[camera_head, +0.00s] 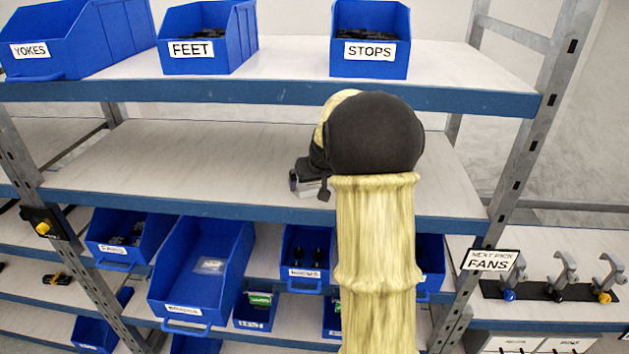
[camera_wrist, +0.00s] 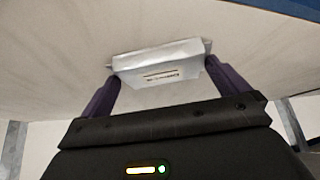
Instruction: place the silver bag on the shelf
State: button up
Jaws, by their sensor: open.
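The silver bag (camera_wrist: 158,62) is a flat, pale grey packet with a small dark label. In the wrist view it lies between the two fingertips of my gripper (camera_wrist: 160,74), close to both. My gripper is open. In the head view my gripper (camera_head: 310,188) is low over the bare middle shelf (camera_head: 200,160), right of its centre. A pale edge of the bag (camera_head: 309,188) shows between the fingers there. The bag appears to rest on the shelf surface. My arm and wrist hide the shelf behind it.
Blue bins stand on the upper shelf, including the STOPS bin (camera_head: 370,50) and FEET bin (camera_head: 205,45). Below, a large blue bin (camera_head: 168,290) holds a small pale packet (camera_head: 209,265). A metal post (camera_head: 530,110) bounds the right side. The middle shelf's left is clear.

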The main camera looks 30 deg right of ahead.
jog(key=b+v, duration=0.3)
jog(key=v, duration=0.9)
jog(key=shift+b, duration=0.4)
jog(key=s+a+f+n+g+y, duration=0.1)
jog(key=s+a+f+n+g, duration=0.1)
jog(key=s+a+f, duration=1.6)
notch_tip(320, 180, down, 3)
jog(key=shift+s+a+f+g, duration=0.1)
jog(key=shift+s+a+g, duration=0.35)
jog(key=shift+g, duration=0.45)
